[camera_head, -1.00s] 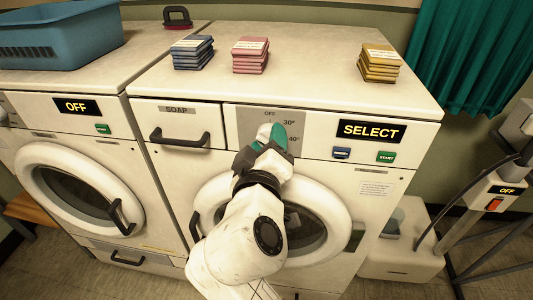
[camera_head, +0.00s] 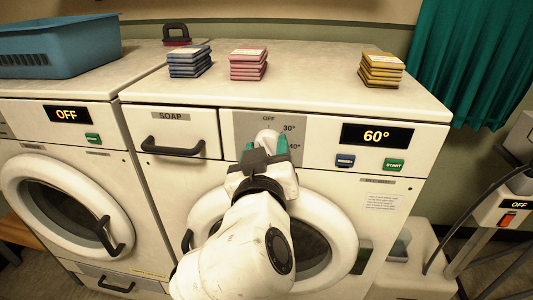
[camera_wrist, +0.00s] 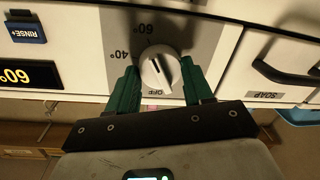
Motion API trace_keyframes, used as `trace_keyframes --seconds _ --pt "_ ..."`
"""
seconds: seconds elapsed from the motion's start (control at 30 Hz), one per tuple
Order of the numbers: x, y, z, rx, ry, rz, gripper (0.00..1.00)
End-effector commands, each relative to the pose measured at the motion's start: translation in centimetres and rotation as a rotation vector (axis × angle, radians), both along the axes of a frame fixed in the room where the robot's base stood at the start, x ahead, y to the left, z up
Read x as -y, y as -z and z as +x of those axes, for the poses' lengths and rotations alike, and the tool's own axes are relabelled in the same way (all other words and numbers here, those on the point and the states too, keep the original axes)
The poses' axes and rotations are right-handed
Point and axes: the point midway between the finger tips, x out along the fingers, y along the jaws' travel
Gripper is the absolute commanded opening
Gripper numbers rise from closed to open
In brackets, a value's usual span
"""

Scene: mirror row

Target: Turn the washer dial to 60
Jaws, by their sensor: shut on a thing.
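The washer dial (camera_head: 266,136) is a round pale knob on the grey panel of the right-hand washer (camera_head: 335,165). My gripper (camera_head: 266,148) is at the dial, with its green fingers on either side, shut on it. In the wrist view the dial (camera_wrist: 158,68) sits between the two fingers (camera_wrist: 160,85), upside down, with OFF below, 40° at the left and 60° above. The washer display (camera_head: 377,136) reads 60°. Part of the dial and its lower scale are hidden by my gripper in the head view.
The soap drawer handle (camera_head: 174,147) is to the left. Blue, pink and yellow stacks (camera_head: 382,70) stand on top. A neighbouring washer (camera_head: 60,150) reads OFF.

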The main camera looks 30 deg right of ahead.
Motion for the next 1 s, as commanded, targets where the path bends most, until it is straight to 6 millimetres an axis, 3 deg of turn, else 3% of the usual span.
trace_keyframes --seconds 0.33,0.37,0.6,0.87,1.0 --pt "0.0 0.4 0.0 -0.008 0.002 0.005 0.20" --pt "0.0 0.4 0.0 -0.007 0.001 0.006 0.54" --pt "0.0 0.2 0.0 -0.004 0.001 0.003 0.76" --pt "-0.1 0.1 -0.1 -0.001 0.000 0.002 0.76" --pt "-0.8 0.0 -1.1 -0.001 -0.003 0.002 0.76"
